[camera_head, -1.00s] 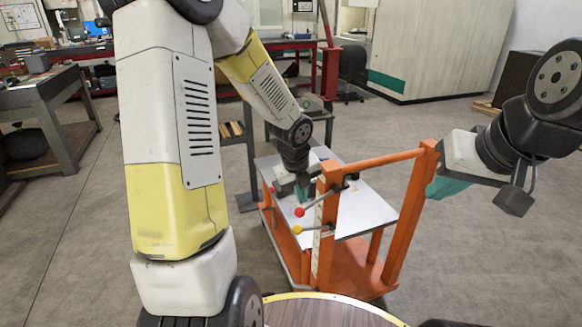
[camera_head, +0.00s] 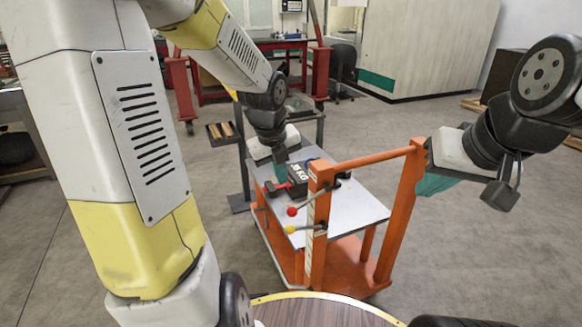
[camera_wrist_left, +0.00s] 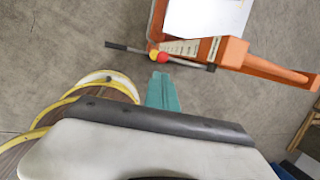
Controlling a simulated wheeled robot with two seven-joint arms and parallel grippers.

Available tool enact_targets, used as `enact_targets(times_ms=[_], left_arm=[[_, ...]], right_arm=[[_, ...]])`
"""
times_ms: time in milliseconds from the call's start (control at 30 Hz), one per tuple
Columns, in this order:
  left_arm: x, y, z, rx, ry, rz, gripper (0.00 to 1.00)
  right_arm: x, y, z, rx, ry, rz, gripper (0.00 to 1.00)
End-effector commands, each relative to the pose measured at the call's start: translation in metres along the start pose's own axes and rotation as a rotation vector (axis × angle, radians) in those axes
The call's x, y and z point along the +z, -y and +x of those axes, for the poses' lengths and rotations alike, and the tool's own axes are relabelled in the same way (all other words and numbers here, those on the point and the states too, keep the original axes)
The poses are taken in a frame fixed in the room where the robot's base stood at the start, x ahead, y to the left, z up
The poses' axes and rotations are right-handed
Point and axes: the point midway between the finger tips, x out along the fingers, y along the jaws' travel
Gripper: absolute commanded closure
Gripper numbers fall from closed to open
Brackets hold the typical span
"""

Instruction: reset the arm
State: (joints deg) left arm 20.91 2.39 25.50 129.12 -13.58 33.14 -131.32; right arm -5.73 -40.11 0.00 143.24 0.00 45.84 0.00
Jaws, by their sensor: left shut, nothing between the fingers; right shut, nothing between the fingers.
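My left gripper (camera_head: 281,157) hangs above the far left part of the orange cart in the head view, its teal fingers together and empty. In the left wrist view its teal fingers (camera_wrist_left: 162,92) are closed over grey floor beside the cart. My right gripper (camera_head: 436,184) is at the right of the head view, past the cart's right post. Its teal fingers are partly hidden behind its wrist and hold nothing visible. A black block (camera_head: 296,188) with white lettering lies on the cart's white top, apart from my left gripper.
The orange cart (camera_head: 310,230) has upright posts and a crossbar between my arms. Levers with a red knob (camera_head: 292,211) and a yellow knob (camera_head: 290,229) stick out from it. A round wooden-topped surface (camera_head: 320,312) is close in front. Floor right of the cart is clear.

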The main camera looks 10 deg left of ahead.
Motion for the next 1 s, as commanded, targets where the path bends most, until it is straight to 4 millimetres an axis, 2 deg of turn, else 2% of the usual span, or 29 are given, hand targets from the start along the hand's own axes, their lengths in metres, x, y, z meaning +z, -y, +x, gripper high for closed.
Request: enact_targets(times_ms=[233,367,467,733,1000], left_arm=[[0.0,0.0,-0.002,0.0,0.004,-0.021,1.0],[-0.004,-0.003,-0.018,-0.001,0.028,-0.183,1.0],[-0.013,-0.009,-0.04,-0.014,0.056,-0.432,1.0],[-0.045,-0.029,-0.101,-0.128,0.069,-1.265,1.0],[-0.084,-0.048,-0.145,-0.255,-0.093,-2.052,1.0]], right_arm=[[0.0,0.0,0.0,0.0,0.0,0.0,1.0],[0.0,0.0,0.0,0.0,0.0,0.0,1.0],[0.0,0.0,0.0,0.0,0.0,0.0,1.0],[0.0,0.0,0.0,0.0,0.0,0.0,1.0],[0.0,0.0,0.0,0.0,0.0,0.0,1.0]])
